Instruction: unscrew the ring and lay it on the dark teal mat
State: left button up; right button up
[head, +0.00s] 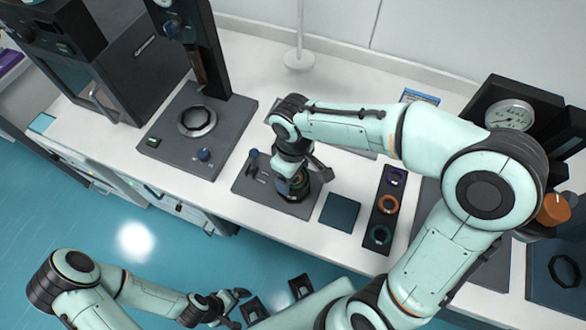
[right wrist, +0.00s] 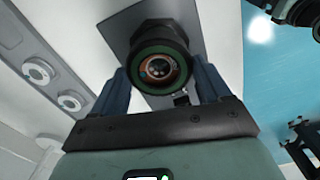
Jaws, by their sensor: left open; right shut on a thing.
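My right gripper (head: 297,183) reaches down over a dark fixture plate (head: 250,181) on the bench. In the right wrist view its two blue fingers (right wrist: 162,75) are shut on either side of a round dark holder with a green ring (right wrist: 140,65) at its face. Glassy reddish and orange detail shows inside the ring. Whether the ring still sits on its thread cannot be told. The dark teal mat (head: 340,212) lies flat and bare just right of the plate. My left gripper (head: 275,300) is open and empty, low in front of the bench.
A dark strip holding purple, orange and teal rings (head: 382,204) lies right of the mat. A device with a round dial (head: 196,121) stands left. A gauge (head: 510,116) stands at the right, and a white post (head: 299,58) at the back. The bench's front edge is close to the mat.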

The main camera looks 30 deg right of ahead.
jog(key=shift+d+r+p, duration=0.1)
jog(key=shift+r+p, duration=0.9)
jog(key=shift+r, duration=0.6)
pick_arm(q)
jog(key=shift+w+a+r+p, duration=0.1)
jog(key=shift+w+r+p, duration=0.2)
jog(key=shift+r, duration=0.35)
jog(key=shift+w+d+r+p, duration=0.1)
jog(key=shift+w+r, duration=0.35)
jog(key=shift+r, duration=0.25)
jog(key=shift+w+a+r+p, duration=0.1)
jog(key=shift+w+r+p, duration=0.2)
jog(key=shift+r, duration=0.35)
pick_arm(e)
jog(key=shift+s+a+r, duration=0.1)
jog(key=shift+r, duration=0.4)
jog(key=shift+s+a+r, duration=0.1)
jog(key=shift+r, duration=0.4)
pick_arm(q)
jog(key=shift+w+r, duration=0.1)
pick_arm(e)
jog(key=shift+r, duration=0.15)
